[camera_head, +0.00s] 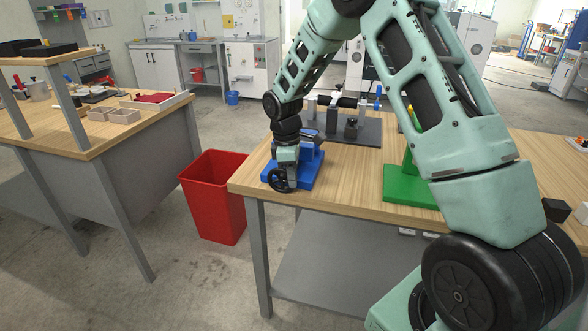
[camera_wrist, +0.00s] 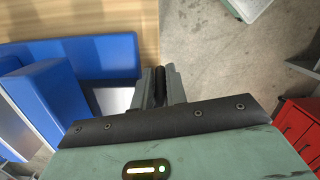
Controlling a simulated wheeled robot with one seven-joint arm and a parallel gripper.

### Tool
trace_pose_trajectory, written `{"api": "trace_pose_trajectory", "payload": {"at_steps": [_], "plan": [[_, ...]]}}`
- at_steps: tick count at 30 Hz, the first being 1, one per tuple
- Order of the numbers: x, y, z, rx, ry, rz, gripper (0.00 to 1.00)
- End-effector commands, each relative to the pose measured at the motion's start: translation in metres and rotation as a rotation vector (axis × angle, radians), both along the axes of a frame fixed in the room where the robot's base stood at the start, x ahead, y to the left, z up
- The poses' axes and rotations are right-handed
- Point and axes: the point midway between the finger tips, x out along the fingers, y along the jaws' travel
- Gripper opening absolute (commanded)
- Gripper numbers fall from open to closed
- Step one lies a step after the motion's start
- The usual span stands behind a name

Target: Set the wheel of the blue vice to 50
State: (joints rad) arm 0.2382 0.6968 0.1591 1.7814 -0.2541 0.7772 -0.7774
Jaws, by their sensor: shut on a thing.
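The blue vice (camera_head: 308,168) sits near the left front corner of the wooden bench, and its blue body also fills the left of the wrist view (camera_wrist: 95,52). Its black spoked wheel (camera_head: 281,181) faces the front edge. My gripper (camera_head: 284,169) points down at the wheel from above. In the wrist view my gripper (camera_wrist: 160,84) is shut on a black part of the wheel (camera_wrist: 159,76), showing between the two grey fingers. Most of the wheel is hidden in the wrist view. I cannot read any number or scale in either view.
A red bin (camera_head: 215,196) stands on the floor left of the bench (camera_head: 345,172). A green stand (camera_head: 405,186) is right of the vice, and a dark grey fixture plate (camera_head: 362,131) lies behind it. My arm covers much of the bench's right side.

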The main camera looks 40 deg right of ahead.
Motion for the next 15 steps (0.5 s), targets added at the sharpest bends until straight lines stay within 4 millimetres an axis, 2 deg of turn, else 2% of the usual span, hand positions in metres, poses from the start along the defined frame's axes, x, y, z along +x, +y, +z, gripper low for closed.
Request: {"api": "trace_pose_trajectory", "payload": {"at_steps": [1,15], "plan": [[0.001,0.004,0.007,-0.028,0.041,0.008,0.0],[0.012,0.011,0.013,-0.301,0.39,0.005,0.0]]}}
